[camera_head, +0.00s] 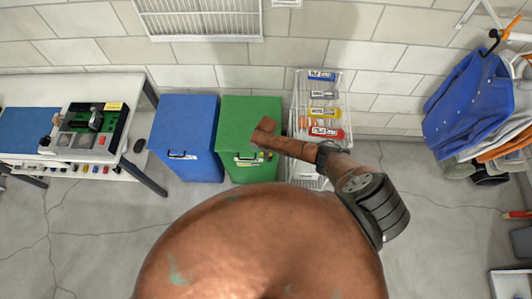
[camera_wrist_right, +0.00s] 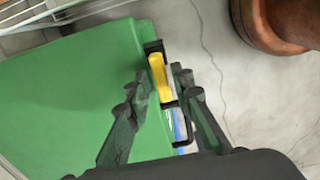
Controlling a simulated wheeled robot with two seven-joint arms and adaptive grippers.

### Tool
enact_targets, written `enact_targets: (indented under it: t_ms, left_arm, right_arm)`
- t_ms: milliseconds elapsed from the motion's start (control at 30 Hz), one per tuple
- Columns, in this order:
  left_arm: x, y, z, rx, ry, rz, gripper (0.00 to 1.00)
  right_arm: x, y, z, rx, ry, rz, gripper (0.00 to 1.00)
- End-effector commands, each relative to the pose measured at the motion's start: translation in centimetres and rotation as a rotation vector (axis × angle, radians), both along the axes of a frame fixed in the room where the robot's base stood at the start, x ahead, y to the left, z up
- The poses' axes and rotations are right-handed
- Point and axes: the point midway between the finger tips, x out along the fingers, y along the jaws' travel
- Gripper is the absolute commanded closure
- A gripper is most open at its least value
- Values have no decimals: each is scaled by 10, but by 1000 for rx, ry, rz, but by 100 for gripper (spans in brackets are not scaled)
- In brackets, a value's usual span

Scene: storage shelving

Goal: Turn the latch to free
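The latch (camera_wrist_right: 158,76) is a yellow handle on a black mount at the edge of the green bin (camera_wrist_right: 70,95) in the right wrist view. The green bin stands in the middle of the head view (camera_head: 250,110), its front partly covered by my right arm. My right gripper (camera_wrist_right: 160,88) is open, with one finger over the green surface and the other past the bin's edge. The yellow handle lies between or just beyond the fingertips; I cannot tell whether they touch it. In the head view the right gripper is too small to make out clearly. My left gripper is not in view.
A blue bin (camera_head: 187,125) stands left of the green one. A wire rack (camera_head: 296,100) with coloured packages is close on its right. A workbench (camera_head: 140,95) is at the left, and hanging clothes (camera_head: 468,105) are at the right. The concrete floor (camera_head: 85,235) is clear at the lower left.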

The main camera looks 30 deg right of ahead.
Motion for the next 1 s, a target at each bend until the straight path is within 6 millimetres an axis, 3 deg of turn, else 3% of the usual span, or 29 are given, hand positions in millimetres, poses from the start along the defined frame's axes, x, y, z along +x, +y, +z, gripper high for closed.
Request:
enact_targets:
  t_ms: [467,667,1000]
  left_arm:
    - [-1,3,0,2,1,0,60]
    - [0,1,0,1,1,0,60]
    - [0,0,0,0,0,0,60]
  right_arm:
    - [0,1,6,2,0,-1,71]
    - [1,0,34,2,-3,0,71]
    - [1,0,99,2,-2,-1,71]
